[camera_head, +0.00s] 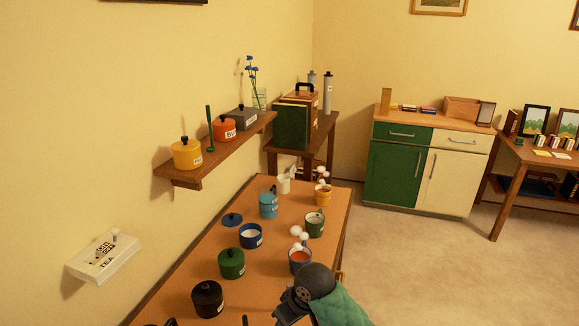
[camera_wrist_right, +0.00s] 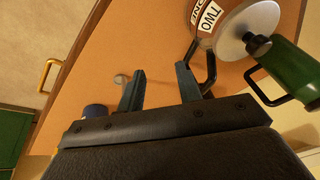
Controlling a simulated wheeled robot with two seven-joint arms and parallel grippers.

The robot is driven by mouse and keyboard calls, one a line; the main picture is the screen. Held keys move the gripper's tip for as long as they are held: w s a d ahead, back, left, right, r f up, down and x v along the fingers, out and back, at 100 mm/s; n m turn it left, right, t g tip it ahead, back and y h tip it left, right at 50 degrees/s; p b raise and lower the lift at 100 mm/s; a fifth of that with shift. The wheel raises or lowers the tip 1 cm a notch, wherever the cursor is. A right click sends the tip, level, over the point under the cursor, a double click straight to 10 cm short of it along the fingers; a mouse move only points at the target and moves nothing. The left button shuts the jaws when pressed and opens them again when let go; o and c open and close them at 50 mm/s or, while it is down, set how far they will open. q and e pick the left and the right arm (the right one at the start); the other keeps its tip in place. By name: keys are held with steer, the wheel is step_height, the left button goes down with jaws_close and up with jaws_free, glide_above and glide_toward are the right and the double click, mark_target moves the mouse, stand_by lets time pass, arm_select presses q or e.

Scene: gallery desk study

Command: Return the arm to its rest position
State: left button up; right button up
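Part of my arm, a grey joint with a green sleeve, shows at the bottom of the head view, over the near right side of the desk (camera_head: 200,262). Its gripper cannot be made out there. In the right wrist view my right gripper (camera_wrist_right: 160,88) has its two dark fingers apart with nothing between them. The desk top (camera_wrist_right: 150,45) lies beyond the fingers. A canister labelled TWO (camera_wrist_right: 236,22) with a pale lid and black knob is close to the right finger; I cannot tell whether they touch. My left gripper is in neither view.
A wall shelf (camera_head: 225,147) holds several canisters. A green and cream cabinet (camera_head: 425,170) stands behind. The floor (camera_head: 440,270) right of the desk is clear.

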steer(key=s+d+f+m+t+h, duration=0.1)
steer(key=s+d+f+m+h, duration=0.3)
steer(key=s+d, duration=0.75)
steer(key=s+d+f+m+t+y, duration=0.15)
steer(key=s+d+f, duration=0.35)
steer(key=s+d, duration=0.7)
steer(key=s+a+f+g, duration=0.1)
steer(key=s+f, duration=0.1)
steer(key=f, duration=1.1)
steer(key=s+a+f, duration=0.1)
steer(key=a+f, duration=0.1)
steer(key=f, duration=1.1)
steer(key=s+a+f+g, duration=0.1)
steer(key=s+f, duration=0.1)
steer(key=f, duration=1.2)
steer(key=shift+s+a+g, duration=0.3)
steer(key=shift+a+g, duration=0.05)
steer(key=shift+a, duration=0.05)
steer(key=shift+m+h, duration=0.25)
